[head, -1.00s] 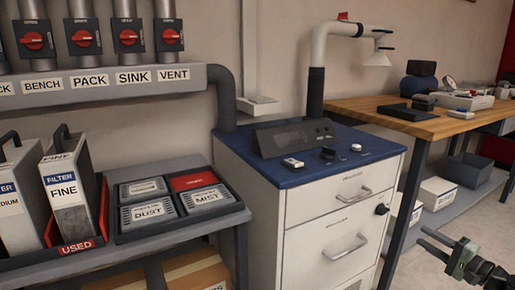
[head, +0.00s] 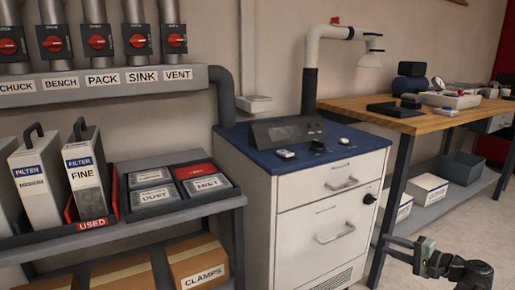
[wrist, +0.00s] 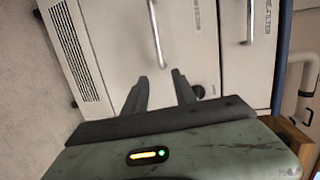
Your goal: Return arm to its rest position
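My arm (head: 465,270) shows at the lower right of the head view, in front of the workbench and right of the white cabinet. My gripper (head: 390,248) points left, with its two fingers apart and nothing between them. In the wrist view my gripper (wrist: 159,75) also shows two dark, separated fingers with empty space between. The white cabinet front (wrist: 110,40) lies beyond the fingertips and looks turned sideways there. No contact shows between the gripper and the cabinet.
The white cabinet (head: 320,235) with drawer handles stands left of my gripper. The wooden workbench (head: 440,122) has a leg (head: 392,190) close behind it. White boxes (head: 428,188) sit on its lower shelf. The shelf with filters (head: 85,170) is far left. Bare floor (head: 480,215) shows at right.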

